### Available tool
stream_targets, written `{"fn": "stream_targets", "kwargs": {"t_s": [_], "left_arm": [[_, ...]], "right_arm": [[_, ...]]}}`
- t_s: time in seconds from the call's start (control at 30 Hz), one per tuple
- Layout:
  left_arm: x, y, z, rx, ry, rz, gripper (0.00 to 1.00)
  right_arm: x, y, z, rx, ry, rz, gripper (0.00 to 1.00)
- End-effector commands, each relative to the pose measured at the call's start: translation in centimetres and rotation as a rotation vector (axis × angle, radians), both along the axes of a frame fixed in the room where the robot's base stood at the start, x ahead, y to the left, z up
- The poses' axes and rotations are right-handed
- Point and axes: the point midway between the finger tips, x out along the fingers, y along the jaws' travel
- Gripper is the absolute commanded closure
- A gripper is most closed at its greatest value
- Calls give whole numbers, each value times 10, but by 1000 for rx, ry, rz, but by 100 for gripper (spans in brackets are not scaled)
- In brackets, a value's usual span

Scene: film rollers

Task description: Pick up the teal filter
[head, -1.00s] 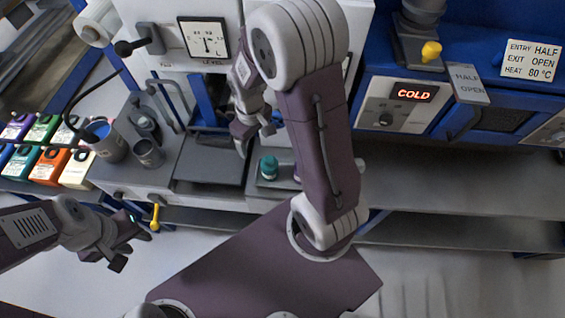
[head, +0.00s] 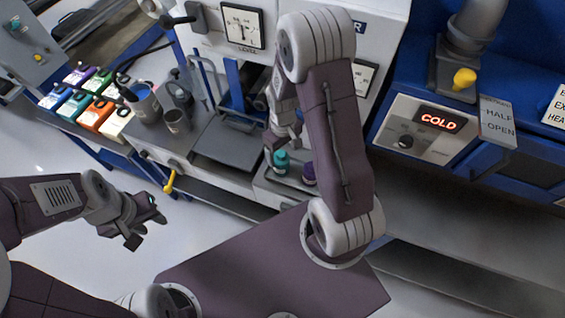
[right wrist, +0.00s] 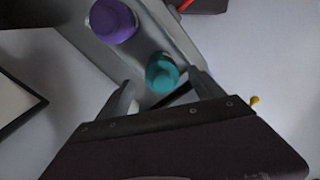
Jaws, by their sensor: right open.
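The teal filter (head: 281,161) stands on a grey ledge at the front of the machine, just below my right gripper (head: 284,137) in the head view. In the right wrist view the teal filter (right wrist: 162,73) shows from above, near and between the tips of my open right gripper (right wrist: 160,85). I cannot tell whether the fingers touch it. A purple filter (right wrist: 112,20) stands beside it on the same ledge. In the head view the purple filter (head: 308,172) is partly hidden by my right arm. My left gripper (head: 146,221) hangs over the floor, away from the filters.
Several coloured boxes (head: 97,113) stand on the left bench beside a grey mug (head: 145,102) and a smaller grey cup (head: 177,121). A yellow-handled lever (head: 170,181) sticks out of the machine front. A heater panel (head: 438,121) reads COLD.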

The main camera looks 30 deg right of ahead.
Motion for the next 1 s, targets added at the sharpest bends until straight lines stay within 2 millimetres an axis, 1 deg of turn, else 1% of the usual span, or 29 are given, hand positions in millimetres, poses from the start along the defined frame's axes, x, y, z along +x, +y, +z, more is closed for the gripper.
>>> {"fn": "stream_targets", "kwargs": {"t_s": [0.13,0.23,0.33,0.5,0.53,0.73,0.77,1.0], "left_arm": [[0,0,7,0,0,0,64],[0,0,7,0,0,0,64],[0,0,7,0,0,0,64],[0,0,7,0,0,0,64],[0,0,7,0,0,0,64],[0,0,7,0,0,0,64],[0,0,7,0,0,0,64],[0,0,6,0,0,0,64]], "right_arm": [[0,1,-25,1,8,1,23],[2,0,-41,1,5,0,23],[2,0,-48,0,3,0,23],[2,0,-49,0,1,0,23],[2,0,-49,0,1,0,26],[2,0,-48,0,1,0,81],[2,0,-48,0,1,0,84],[3,0,-47,0,1,0,84]]}}
